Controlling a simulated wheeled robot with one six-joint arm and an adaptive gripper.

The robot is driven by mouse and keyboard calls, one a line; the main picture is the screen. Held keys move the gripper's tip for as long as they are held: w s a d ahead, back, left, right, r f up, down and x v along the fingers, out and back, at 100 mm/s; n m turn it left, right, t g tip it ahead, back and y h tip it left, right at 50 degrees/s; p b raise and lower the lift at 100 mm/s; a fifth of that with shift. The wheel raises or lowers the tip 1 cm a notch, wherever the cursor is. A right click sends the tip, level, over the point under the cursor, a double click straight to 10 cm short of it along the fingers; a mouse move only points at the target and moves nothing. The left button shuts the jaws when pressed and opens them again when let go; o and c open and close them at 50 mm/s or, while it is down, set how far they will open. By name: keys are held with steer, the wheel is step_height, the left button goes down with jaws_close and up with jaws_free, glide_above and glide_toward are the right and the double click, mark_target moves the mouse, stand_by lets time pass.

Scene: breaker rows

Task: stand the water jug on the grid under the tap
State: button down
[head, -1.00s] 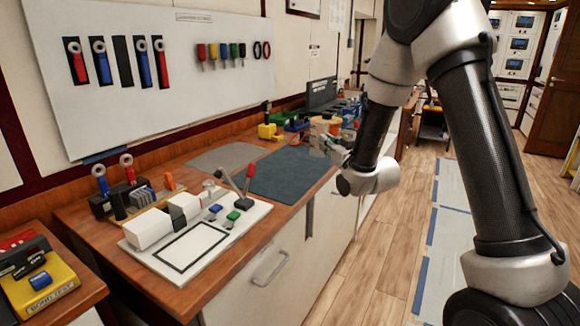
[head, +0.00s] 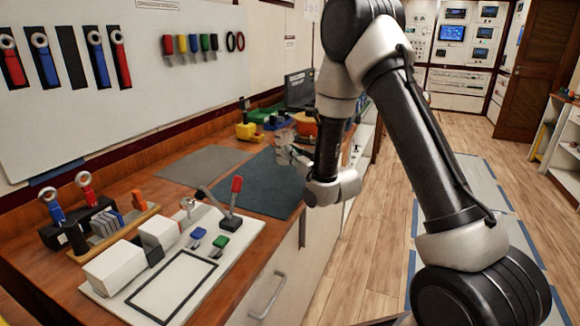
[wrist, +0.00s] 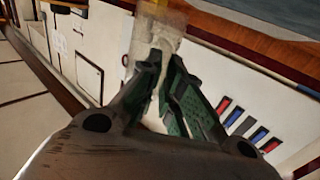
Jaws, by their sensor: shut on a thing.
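My gripper (wrist: 165,95) is shut on a pale, see-through vessel, which looks like the water jug (wrist: 172,22). In the wrist view the dark green finger pads press on it from both sides, and its upper part shows beyond the fingertips with a yellowish patch at the top. In the head view my gripper (head: 290,152) is small, over the edge of the bench beside the dark mat. The jug is too small and blended there to make out its tilt. I cannot pick out the tap or its grid for certain.
The wooden bench (head: 130,185) carries a white panel (head: 232,240) with a red-handled lever (head: 236,188) and blue and green switches. A dark mat (head: 258,185) lies clear of objects. Boxes and a laptop (head: 300,90) crowd the far end. Wooden floor (head: 345,265) is open on the right.

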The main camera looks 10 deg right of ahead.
mark_target(286, 161)
steer(key=shift+f, duration=2.1)
steer(key=shift+f, duration=0.15)
steer(key=c, duration=1.6)
jaws_free()
